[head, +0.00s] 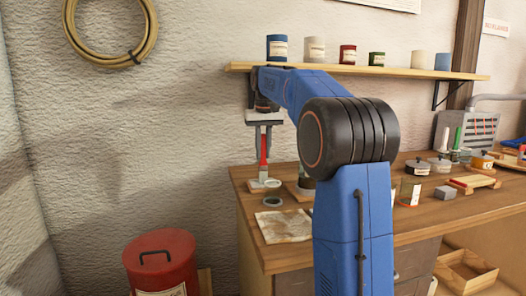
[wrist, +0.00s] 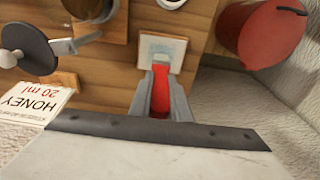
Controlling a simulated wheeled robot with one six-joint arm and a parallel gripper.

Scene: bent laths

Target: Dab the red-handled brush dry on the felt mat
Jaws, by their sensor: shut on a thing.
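My gripper (head: 264,134) is shut on the red-handled brush (head: 263,150) above the left end of the bench. The brush hangs roughly upright, with its lower end at or just above a small pale square pad (head: 263,184). In the wrist view the red handle (wrist: 160,92) shows between my fingers, and the pale pad (wrist: 161,50) on its wooden base lies beyond it. The bristles are not clear, and I cannot tell whether they touch. A stained whitish flat mat (head: 284,226) lies nearer the bench's front; I cannot tell which of the two is felt.
A red bin (head: 161,262) stands on the floor at left. A shelf (head: 400,72) with several tins hangs above. A card reading HONEY 20 ml (wrist: 35,104) stands on the bench.

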